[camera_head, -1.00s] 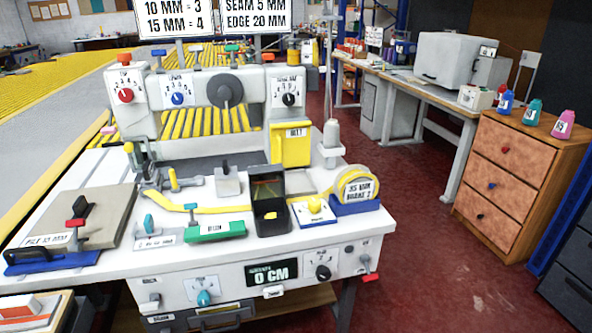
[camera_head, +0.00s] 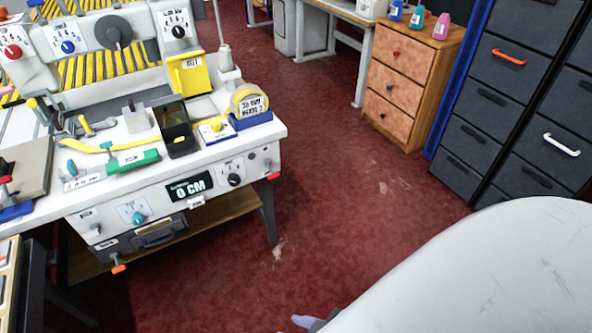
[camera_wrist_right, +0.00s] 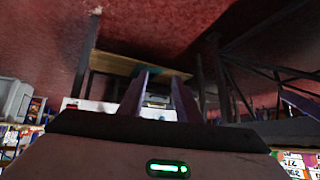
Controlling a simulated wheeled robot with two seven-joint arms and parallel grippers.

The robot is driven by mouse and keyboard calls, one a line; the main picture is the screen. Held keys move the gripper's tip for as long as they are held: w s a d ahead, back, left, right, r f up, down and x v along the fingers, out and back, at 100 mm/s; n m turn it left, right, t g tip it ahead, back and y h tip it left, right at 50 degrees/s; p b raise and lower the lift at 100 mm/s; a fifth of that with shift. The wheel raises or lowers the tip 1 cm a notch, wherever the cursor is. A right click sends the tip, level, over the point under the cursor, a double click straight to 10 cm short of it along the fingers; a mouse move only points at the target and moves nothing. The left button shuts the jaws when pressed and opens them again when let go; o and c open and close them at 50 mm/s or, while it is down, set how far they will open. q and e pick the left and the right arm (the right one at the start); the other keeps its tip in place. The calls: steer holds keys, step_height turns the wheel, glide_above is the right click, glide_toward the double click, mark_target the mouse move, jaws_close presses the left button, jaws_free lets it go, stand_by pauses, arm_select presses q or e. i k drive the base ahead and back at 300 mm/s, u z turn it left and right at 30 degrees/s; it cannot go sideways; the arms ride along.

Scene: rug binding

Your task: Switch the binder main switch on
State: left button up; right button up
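The white binder machine (camera_head: 75,219) stands at the left in the head view. Its front panel carries a black rotary knob (camera_head: 233,180), a teal knob (camera_head: 138,217) and a dark "0 CM" display (camera_head: 190,188). A red piece (camera_head: 273,176) sticks out at the panel's right end and an orange-tipped one (camera_head: 118,269) below. I cannot tell which control is the main switch, as the small labels are unreadable. My right gripper (camera_wrist_right: 160,92) has its two fingers apart with nothing seen between them, away from the panel. My left gripper is out of view.
A yellow tape measure (camera_head: 249,101), a black bin (camera_head: 175,130) and a green tool (camera_head: 133,162) sit on the machine top. Red floor is clear right of the machine. A wooden drawer unit (camera_head: 400,100) and dark cabinets (camera_head: 500,110) stand at the right.

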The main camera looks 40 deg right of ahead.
mark_target(268, 162)
steer(key=z, duration=1.5)
steer(key=i, duration=0.2)
steer(key=z, duration=2.15)
steer(key=i, duration=0.9)
steer(key=u, duration=3.3)
steer(key=i, duration=0.5)
steer(key=u, duration=0.05)
